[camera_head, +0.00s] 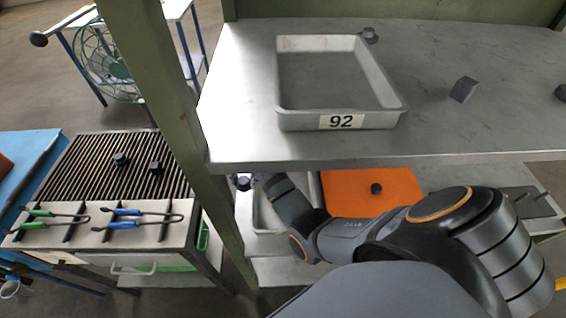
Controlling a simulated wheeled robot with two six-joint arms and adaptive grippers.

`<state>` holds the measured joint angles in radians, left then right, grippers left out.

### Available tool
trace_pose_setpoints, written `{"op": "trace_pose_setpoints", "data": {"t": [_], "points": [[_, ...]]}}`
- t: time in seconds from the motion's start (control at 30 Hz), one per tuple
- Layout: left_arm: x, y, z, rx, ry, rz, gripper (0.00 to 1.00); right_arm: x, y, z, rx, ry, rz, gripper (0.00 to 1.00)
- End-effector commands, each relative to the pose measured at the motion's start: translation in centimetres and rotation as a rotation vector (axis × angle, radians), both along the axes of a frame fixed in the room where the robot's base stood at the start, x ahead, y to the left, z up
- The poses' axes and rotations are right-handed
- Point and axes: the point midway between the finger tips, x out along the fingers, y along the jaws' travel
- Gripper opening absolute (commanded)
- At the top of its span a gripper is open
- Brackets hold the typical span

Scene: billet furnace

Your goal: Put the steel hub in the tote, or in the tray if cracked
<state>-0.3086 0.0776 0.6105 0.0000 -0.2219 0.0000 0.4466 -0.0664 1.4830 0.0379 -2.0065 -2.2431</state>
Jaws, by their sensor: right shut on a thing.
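My right arm reaches in from the lower right. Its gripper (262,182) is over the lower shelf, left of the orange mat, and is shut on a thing. A small dark, round piece (243,183) shows at its tip, which looks like the steel hub; its surface is too small to tell if it is cracked. A grey metal tray (398,117) labelled 92 stands empty on the upper shelf. A pale container (265,218) below the gripper is partly hidden by my arm; I cannot tell if it is the tote. My left gripper is out of view.
The orange mat (345,190) bears a small dark part (376,188). Several dark pieces, one a block (463,89), lie on the upper shelf. A green post (155,75) stands left of the shelves. A slatted grill table (110,175) with tongs is further left.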

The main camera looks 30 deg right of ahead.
Motion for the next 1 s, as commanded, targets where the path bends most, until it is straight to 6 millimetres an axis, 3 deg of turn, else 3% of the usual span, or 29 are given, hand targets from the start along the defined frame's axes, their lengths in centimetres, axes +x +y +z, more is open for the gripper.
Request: {"op": "trace_pose_setpoints", "data": {"t": [0.03,0.2,0.5,0.7,1.0], "points": [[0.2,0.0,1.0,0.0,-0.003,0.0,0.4,-0.9,-1.6,0.5,-0.006,0.001,-0.002,0.0],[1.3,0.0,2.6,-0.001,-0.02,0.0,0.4,-3.5,-5.8,0.6,-0.007,0.0,-0.002,0.0],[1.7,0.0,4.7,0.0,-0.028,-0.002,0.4,-6.8,-11.1,0.5,-0.004,0.0,-0.001,0.0],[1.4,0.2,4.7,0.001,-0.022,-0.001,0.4,-6.7,-10.7,-2.7,0.002,0.001,-0.001,0.0],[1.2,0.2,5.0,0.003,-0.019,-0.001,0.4,-6.7,-10.7,-4.7,0.001,0.002,-0.001,0.0]]}}
